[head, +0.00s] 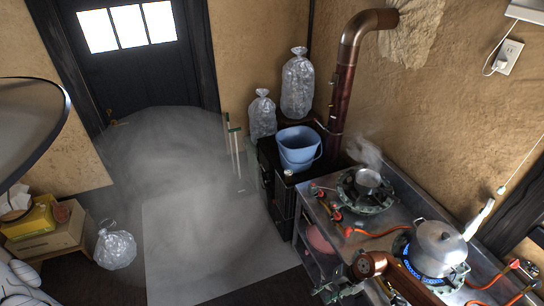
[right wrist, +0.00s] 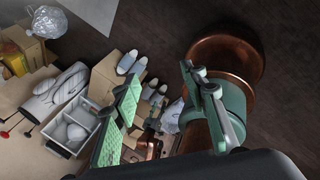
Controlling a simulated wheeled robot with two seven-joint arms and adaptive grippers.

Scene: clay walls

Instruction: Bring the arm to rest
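My right gripper (head: 338,290) is at the bottom of the head view, in front of the metal stove counter (head: 318,262). In the right wrist view its green-padded fingers (right wrist: 160,76) are spread apart. Nothing is held between them; the floor and some boxes show behind the gap. A copper-coloured round part shows behind the right finger; I cannot tell whether it touches it. My left gripper is not seen in the head view.
A steaming small pot (head: 367,182) and a larger lidded pot (head: 438,246) over a blue flame stand on the counter. A blue bucket (head: 298,147) stands behind. A bag of clear pieces (head: 115,248) lies near a cardboard box (head: 48,238).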

